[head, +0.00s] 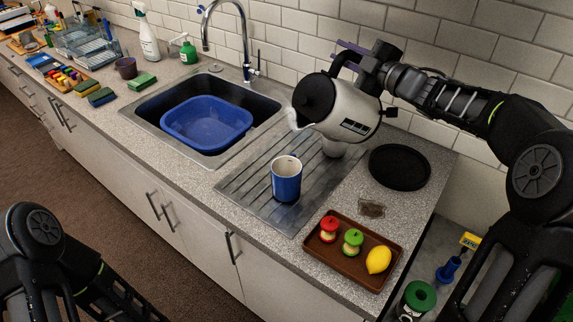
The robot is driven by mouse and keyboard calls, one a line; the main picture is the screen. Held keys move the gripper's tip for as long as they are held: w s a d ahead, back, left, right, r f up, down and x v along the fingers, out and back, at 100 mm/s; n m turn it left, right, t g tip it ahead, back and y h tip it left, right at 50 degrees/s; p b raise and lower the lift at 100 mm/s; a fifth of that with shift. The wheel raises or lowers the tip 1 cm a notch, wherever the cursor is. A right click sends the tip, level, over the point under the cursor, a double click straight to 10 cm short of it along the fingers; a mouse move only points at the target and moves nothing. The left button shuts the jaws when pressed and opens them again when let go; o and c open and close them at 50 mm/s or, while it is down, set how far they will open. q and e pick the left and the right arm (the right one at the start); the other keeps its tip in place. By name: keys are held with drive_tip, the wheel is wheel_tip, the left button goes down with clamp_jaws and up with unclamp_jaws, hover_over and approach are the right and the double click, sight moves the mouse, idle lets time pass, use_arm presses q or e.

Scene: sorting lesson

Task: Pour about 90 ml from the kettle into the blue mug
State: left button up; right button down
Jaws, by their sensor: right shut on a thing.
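The white kettle (345,108) with a black lid and handle is in the air above the drainboard, tilted with its spout to the left. My right gripper (356,62) is shut on its handle at the back. The blue mug (287,181) stands upright on the metal drainboard, below and slightly left of the spout tip, with a clear gap between them. Its rim and inside look pale; I cannot make out a liquid level. No stream shows at the spout. My left arm is at the lower left; its gripper is outside the picture.
A black round plate (399,168) lies to the right. A brown tray (340,262) holds two apples and a lemon in front. The sink (165,101) with a blue basin (207,122) is left.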

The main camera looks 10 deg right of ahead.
drive_tip(key=shift+r, duration=0.3)
drive_tip(key=shift+w+d+r+m+p, duration=0.15)
drive_tip(key=shift+d+r+m+p, duration=0.15)
drive_tip(key=shift+p, duration=0.7)
drive_tip(key=m+p, duration=0.1)
drive_tip(key=d+m+p, duration=0.1)
drive_tip(key=p, duration=0.1)
drive_tip(key=shift+w+d+f, duration=0.1)
drive_tip(key=shift+w+d, duration=0.2)
drive_tip(key=shift+w, duration=0.05)
drive_tip(key=w+d+f+m, duration=0.3)
drive_tip(key=d+f+m, duration=0.4)
drive_tip(key=f+m, duration=0.3)
drive_tip(key=shift+w+d+f+m, duration=0.3)
drive_tip(key=shift+d+f+m, duration=0.05)
drive_tip(key=shift+m, duration=0.15)
